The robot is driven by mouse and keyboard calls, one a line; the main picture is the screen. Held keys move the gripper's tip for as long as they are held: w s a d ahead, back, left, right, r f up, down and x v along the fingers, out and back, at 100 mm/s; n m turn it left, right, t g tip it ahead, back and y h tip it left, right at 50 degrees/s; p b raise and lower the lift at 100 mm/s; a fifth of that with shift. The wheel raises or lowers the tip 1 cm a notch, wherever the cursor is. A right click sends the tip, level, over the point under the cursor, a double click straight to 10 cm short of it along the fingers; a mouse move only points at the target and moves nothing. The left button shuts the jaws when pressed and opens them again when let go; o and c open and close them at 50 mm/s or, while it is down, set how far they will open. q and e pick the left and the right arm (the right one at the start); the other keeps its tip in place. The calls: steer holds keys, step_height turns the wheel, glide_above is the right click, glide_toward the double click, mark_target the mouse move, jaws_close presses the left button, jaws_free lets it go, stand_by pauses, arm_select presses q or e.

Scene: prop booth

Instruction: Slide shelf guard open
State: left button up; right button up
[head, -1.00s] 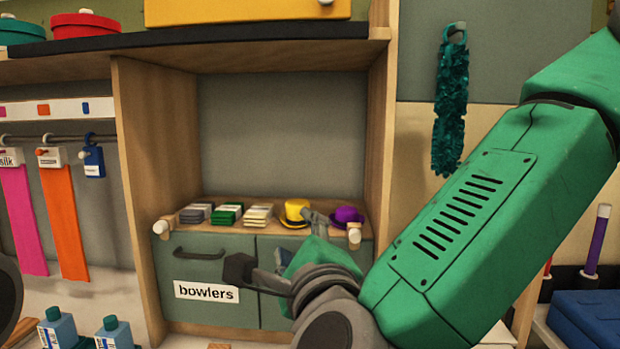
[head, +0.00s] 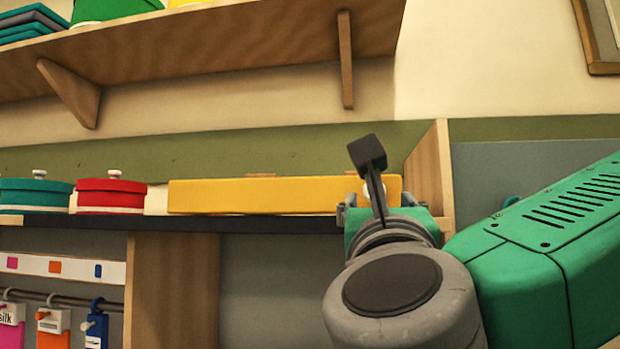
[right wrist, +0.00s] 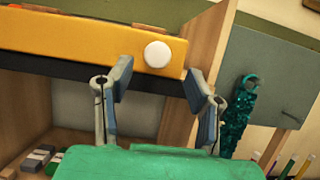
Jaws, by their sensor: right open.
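The shelf guard is a long yellow panel (head: 270,194) along the front of the upper shelf. A round white knob (right wrist: 157,54) is on the guard near its right end. My right gripper (right wrist: 158,80) is open and empty. In the right wrist view its fingertips are to either side of the knob and a little below it, with no visible contact. In the head view the gripper (head: 390,205) is mostly hidden by my own wrist. My left gripper is out of view.
Red (head: 110,193) and teal (head: 36,193) round boxes stand left of the guard on the dark-edged shelf. A wooden upright (head: 430,175) stands just right of the guard's end. A higher wooden shelf (head: 230,50) hangs above. A teal garland (right wrist: 238,115) hangs at right.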

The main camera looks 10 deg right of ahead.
steer(key=x, duration=0.2)
steer(key=p+x, duration=0.1)
steer(key=x, duration=0.1)
steer(key=shift+s+a+r, duration=0.1)
steer(key=shift+a+r, duration=0.15)
steer(key=shift+w+a, duration=0.1)
steer(key=shift+w, duration=0.15)
